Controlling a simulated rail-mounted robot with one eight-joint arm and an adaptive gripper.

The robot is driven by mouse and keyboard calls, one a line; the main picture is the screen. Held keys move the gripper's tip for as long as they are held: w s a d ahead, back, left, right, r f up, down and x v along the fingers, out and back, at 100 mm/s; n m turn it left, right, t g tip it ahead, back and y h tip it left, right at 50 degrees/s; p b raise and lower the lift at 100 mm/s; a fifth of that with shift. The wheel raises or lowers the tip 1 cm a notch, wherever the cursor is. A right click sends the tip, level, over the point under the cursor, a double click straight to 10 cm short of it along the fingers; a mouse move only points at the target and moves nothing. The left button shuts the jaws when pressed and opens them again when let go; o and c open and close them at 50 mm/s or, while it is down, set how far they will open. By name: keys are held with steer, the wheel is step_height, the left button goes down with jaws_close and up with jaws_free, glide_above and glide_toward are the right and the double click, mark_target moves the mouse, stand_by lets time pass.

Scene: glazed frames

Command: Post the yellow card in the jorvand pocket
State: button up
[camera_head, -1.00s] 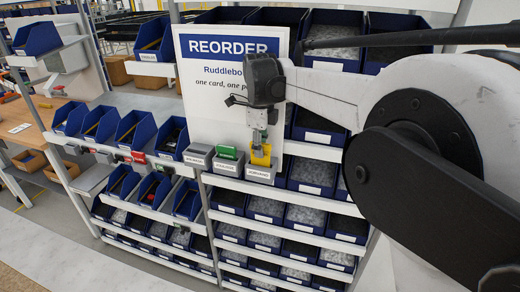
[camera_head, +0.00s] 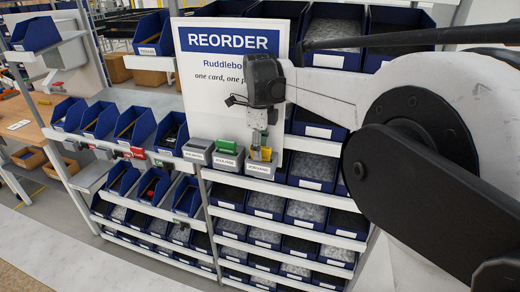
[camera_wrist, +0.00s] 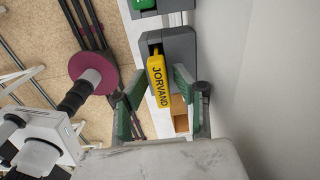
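The yellow card, printed JORVAND (camera_wrist: 159,82), has its far end in the slot of a grey pocket (camera_wrist: 180,50) in the wrist view. In the head view only a little yellow (camera_head: 267,153) shows above the pocket labelled JORVAND (camera_head: 260,169). My gripper (camera_wrist: 158,74) is open around the card, with a gap visible between each green finger and the card's edges. In the head view my gripper (camera_head: 261,148) hangs just above the pocket, and its fingers partly hide the card.
A second grey pocket holding a green card (camera_head: 228,149) stands just left, with another grey pocket (camera_head: 197,151) beyond it. The white REORDER board (camera_head: 226,90) rises close behind. Blue bins (camera_head: 312,172) fill the racks below and beside.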

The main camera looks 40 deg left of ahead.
steer(key=shift+r, duration=0.1)
step_height(320, 180, up, 12)
stand_by(0.6)
steer(key=shift+d, duration=0.1)
